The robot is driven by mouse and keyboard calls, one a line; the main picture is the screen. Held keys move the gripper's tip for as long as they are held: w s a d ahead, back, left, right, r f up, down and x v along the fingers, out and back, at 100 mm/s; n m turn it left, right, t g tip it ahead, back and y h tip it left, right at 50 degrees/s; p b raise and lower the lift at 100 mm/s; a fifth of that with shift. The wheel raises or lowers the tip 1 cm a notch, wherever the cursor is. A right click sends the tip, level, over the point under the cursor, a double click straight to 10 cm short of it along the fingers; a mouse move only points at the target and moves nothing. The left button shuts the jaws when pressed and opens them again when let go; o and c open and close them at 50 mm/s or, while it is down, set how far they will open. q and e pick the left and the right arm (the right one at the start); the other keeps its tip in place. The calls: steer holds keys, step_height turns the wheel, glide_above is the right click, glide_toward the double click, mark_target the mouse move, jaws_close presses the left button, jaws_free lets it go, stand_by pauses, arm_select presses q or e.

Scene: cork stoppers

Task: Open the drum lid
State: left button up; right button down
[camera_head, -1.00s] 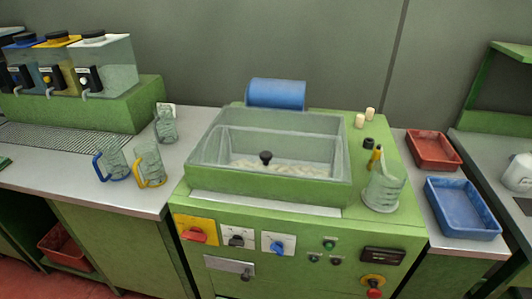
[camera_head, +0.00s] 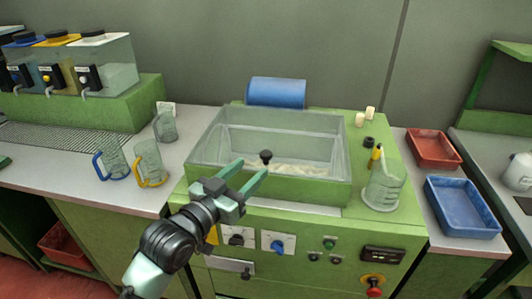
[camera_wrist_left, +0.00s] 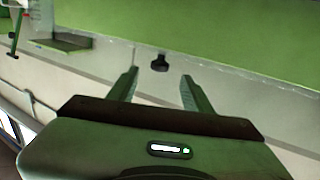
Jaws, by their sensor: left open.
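The drum lid (camera_head: 315,150) is a clear panel at the front of the green machine, and it looks shut. Pale stoppers show through it. Its black knob (camera_head: 266,156) stands out near the middle. My left gripper (camera_head: 249,167) is open and empty in front of the lid, with its fingers pointing towards the knob, just short of it. In the left wrist view the knob (camera_wrist_left: 160,62) shows between and beyond the two open fingertips (camera_wrist_left: 160,76). My right gripper is not in view.
A blue cylinder (camera_head: 276,93) lies behind the lid. A clear jug (camera_head: 383,188) stands right of it, near two pale corks. Glass mugs (camera_head: 150,163) stand on the left counter. A red tray (camera_head: 434,149) and a blue tray (camera_head: 462,207) lie at right.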

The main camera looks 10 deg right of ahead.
mark_target(263, 156)
arm_select(q)
steer(key=x, duration=0.5)
steer(key=p+x, duration=0.1)
steer(key=x, duration=0.2)
steer(key=shift+r, duration=0.25)
jaws_close()
stand_by(1.1)
